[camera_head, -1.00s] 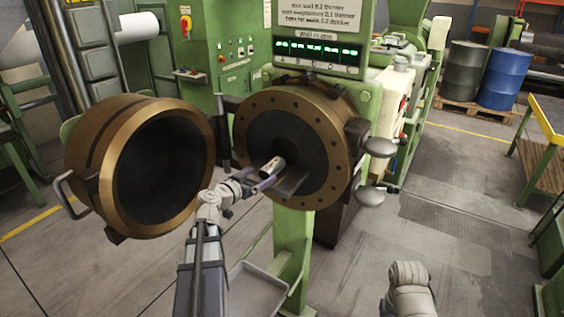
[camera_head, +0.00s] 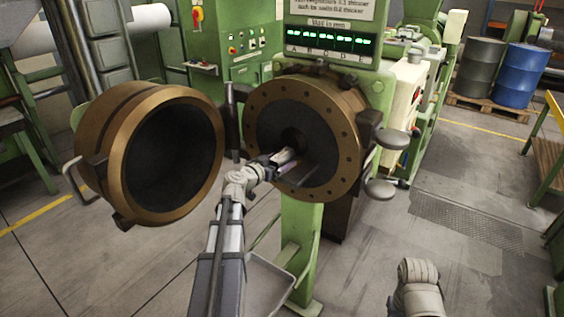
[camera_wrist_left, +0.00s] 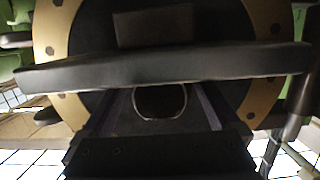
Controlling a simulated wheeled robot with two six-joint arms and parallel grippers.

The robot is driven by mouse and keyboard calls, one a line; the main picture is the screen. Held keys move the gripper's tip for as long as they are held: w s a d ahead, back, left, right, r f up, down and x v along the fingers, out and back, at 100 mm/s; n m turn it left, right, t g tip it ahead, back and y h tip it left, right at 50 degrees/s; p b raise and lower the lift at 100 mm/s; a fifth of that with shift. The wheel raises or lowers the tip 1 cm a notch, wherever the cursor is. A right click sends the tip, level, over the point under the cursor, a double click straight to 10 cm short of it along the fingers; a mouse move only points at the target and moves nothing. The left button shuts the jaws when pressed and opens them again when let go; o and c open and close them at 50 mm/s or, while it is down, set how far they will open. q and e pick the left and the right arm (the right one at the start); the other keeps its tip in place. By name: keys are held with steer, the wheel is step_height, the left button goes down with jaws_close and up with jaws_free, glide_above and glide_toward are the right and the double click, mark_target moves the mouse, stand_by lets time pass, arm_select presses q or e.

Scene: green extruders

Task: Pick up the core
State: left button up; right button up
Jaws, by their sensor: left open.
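In the left wrist view the jaws (camera_wrist_left: 160,118) stand apart, with purple inner edges. A dark rounded shape with a pale rim shows between them; I cannot tell whether it is the core or part of the gripper. A long dark bar (camera_wrist_left: 160,66) crosses in front of the mouth. No core can be made out for certain. My right gripper is out of view.
The swung-open bronze ring door (camera_head: 98,150) stands left of my left arm, its side handle outward. Two rounded knobs (camera_head: 392,139) project at the mouth's right. A green post (camera_head: 302,230) stands below.

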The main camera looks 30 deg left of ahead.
arm_select(q)
steer(key=shift+x, duration=0.85)
steer(key=shift+s, duration=0.1)
jaws_close()
